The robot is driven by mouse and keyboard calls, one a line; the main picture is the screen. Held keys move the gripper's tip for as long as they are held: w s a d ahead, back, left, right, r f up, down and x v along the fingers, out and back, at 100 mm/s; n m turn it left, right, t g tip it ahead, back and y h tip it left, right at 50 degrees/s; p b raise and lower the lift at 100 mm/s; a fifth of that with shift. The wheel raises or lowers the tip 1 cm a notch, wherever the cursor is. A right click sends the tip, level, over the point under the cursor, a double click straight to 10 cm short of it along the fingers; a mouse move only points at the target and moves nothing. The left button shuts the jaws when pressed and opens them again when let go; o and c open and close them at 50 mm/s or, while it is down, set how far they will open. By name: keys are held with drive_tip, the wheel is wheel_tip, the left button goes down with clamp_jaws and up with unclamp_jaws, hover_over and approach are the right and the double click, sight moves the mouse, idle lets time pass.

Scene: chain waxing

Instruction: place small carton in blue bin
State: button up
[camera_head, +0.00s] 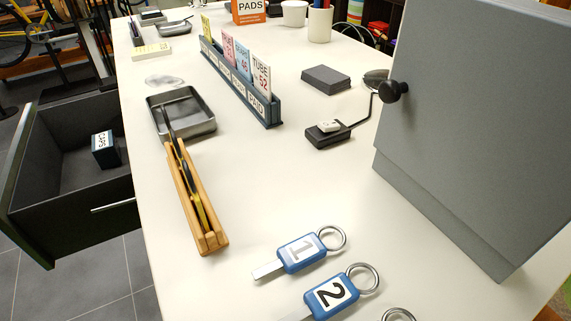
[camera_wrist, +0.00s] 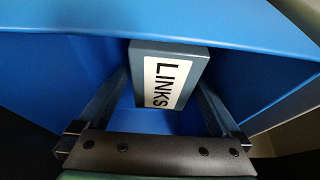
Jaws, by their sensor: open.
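In the wrist view, a small blue-grey carton (camera_wrist: 170,80) with a white label reading LINKS is inside the blue bin (camera_wrist: 60,75). My gripper (camera_wrist: 163,92) is open, with its two dark fingers reaching into the bin, one on each side of the carton. I cannot tell whether the fingers touch it. The carton's underside and the bin floor beneath it are hidden. The head view shows neither my gripper nor the blue bin. Another small dark-blue carton labelled CAPS (camera_head: 105,149) lies in the open drawer (camera_head: 66,183) at the left.
On the white table (camera_head: 290,180) are a wooden holder (camera_head: 193,205), a grey tray (camera_head: 181,113), a card rack (camera_head: 240,87) and numbered blue key tags (camera_head: 303,252). A grey cabinet (camera_head: 480,130) stands at the right. The blue bin's walls surround my fingers closely.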

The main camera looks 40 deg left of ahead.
drive_tip(key=p+v, duration=0.2)
drive_tip(key=v, duration=0.6)
drive_tip(key=shift+w+r, duration=0.1)
drive_tip(key=shift+r, duration=0.3)
